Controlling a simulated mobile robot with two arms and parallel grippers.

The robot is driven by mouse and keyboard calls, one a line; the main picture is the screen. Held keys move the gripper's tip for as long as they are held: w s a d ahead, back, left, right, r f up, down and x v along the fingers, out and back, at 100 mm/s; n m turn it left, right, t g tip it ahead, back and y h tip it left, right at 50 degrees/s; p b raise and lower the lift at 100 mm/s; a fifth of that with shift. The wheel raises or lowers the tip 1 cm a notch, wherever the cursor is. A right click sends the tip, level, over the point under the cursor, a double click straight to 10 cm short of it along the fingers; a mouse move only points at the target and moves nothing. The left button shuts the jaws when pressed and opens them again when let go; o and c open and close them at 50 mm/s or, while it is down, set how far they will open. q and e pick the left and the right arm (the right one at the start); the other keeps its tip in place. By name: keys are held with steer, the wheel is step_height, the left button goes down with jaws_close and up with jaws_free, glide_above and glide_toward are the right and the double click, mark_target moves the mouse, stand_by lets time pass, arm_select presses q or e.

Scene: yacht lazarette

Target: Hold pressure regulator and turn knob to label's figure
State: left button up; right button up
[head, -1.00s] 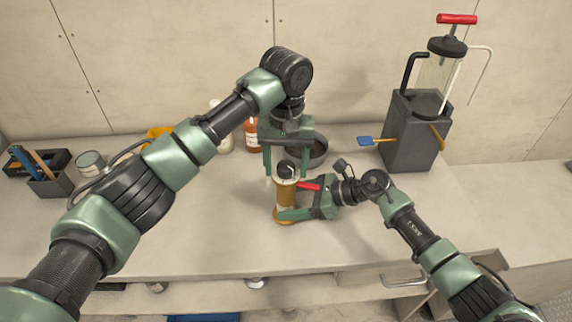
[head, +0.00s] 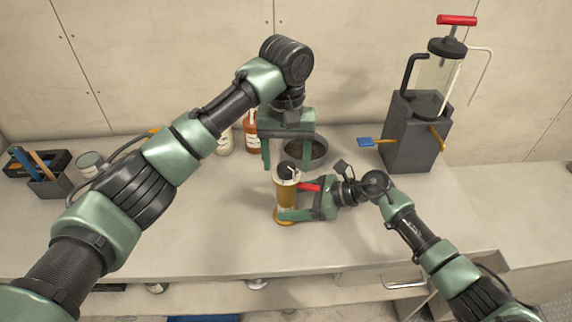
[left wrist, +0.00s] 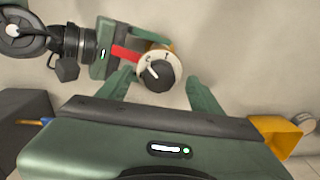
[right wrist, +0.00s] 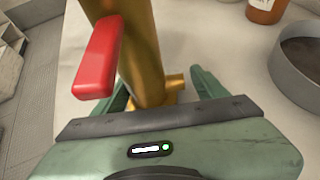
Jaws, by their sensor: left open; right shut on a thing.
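The pressure regulator (head: 286,197) is a brass cylinder standing upright on the counter, with a white dial and a black knob (head: 286,171) on top. A red lever (right wrist: 97,58) sticks out from its side. My right gripper (head: 281,214) is shut on the brass body, low down. My left gripper (head: 288,164) points down, open, its fingers around the knob's sides but apart from it. In the left wrist view the knob (left wrist: 158,76) shows a white pointer line toward the upper left; dial figures are small and hard to read. I find no readable label.
A round dark pan (head: 306,153) and bottles (head: 252,135) stand close behind. A grey stand (head: 409,137) with a pump jar is at the back right, a blue-bladed tool (head: 366,141) at its side. A tool caddy (head: 48,180) is far left. The front counter is clear.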

mark_target(286, 165)
arm_select(q)
steer(key=shift+r, duration=2.45)
